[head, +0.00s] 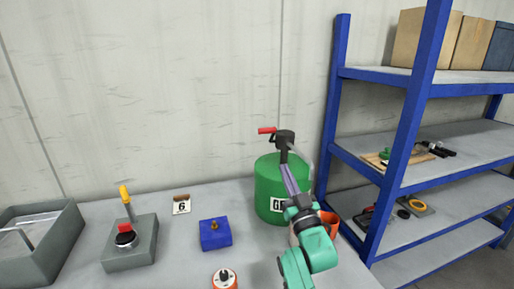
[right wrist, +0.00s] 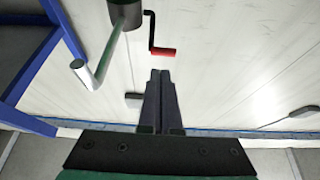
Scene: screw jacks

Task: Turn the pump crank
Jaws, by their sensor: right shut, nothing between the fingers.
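The green drum (head: 272,185) stands on the table with a dark pump head (head: 285,137) on top. Its crank ends in a red handle (head: 267,130) pointing left in the head view. In the right wrist view the dark pump head (right wrist: 125,14), the bent black crank and the red handle (right wrist: 162,52) show just beyond my fingertips. My right gripper (head: 283,151) is in front of the drum, just below the pump head; it also shows in the right wrist view (right wrist: 160,73). It is shut and empty, its fingers together. Contact with the crank cannot be told. My left gripper is out of view.
A blue box with a brass knob (head: 215,234), an orange round device (head: 224,278), a grey box with a red button and yellow lever (head: 131,250) and a grey bin (head: 64,255) stand left of the drum. An orange container (head: 329,222) and blue shelving (head: 408,130) are right.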

